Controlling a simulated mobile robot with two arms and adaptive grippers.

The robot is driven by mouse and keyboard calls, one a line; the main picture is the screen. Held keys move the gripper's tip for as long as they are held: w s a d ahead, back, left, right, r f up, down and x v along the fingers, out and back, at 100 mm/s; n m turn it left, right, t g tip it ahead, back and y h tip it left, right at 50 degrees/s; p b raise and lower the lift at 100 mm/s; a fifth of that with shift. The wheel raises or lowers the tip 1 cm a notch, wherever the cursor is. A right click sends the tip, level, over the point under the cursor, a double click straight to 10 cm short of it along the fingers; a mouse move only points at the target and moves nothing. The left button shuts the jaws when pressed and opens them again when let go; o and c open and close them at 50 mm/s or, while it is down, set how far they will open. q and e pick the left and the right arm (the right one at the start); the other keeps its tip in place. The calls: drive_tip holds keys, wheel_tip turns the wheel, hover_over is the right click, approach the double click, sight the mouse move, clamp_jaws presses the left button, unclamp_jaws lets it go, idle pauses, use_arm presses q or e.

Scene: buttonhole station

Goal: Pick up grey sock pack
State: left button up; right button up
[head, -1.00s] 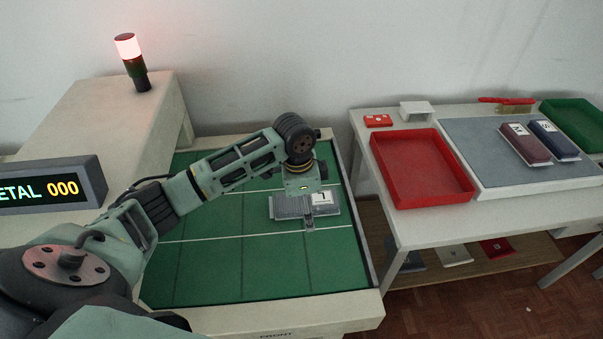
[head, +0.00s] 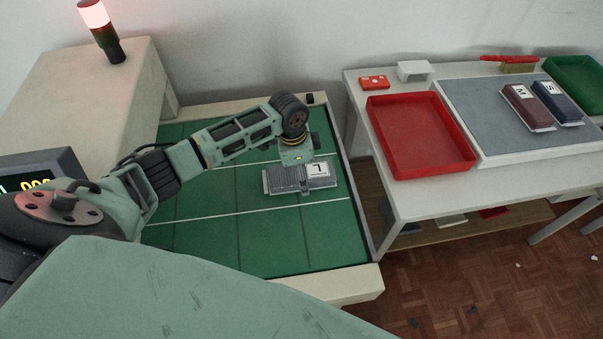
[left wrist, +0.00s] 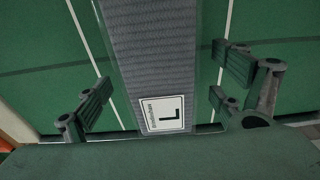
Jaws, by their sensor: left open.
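The grey sock pack (head: 284,180) lies flat on the green mat, with a white label marked L at its right end. In the left wrist view the ribbed grey pack (left wrist: 150,45) runs up the picture between the fingers, its label near the bottom. My left gripper (head: 304,176) is over the pack in the head view. In the left wrist view my left gripper (left wrist: 164,90) is open, with fingers on both sides of the pack and visible gaps between. My right gripper is not in view.
The green gridded mat (head: 205,235) is otherwise clear. To the right, a table holds a red tray (head: 420,168), a grey pad (head: 485,110) with a maroon pack (head: 525,104) and a blue pack (head: 555,100), and a green tray (head: 580,78). A lit signal lamp (head: 95,15) stands at the back left.

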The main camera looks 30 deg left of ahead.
use_arm(q)
drive_tip(key=shift+f, duration=0.2)
drive_tip(key=c, duration=1.3)
drive_tip(key=shift+r, duration=0.15)
drive_tip(key=shift+c, duration=0.2)
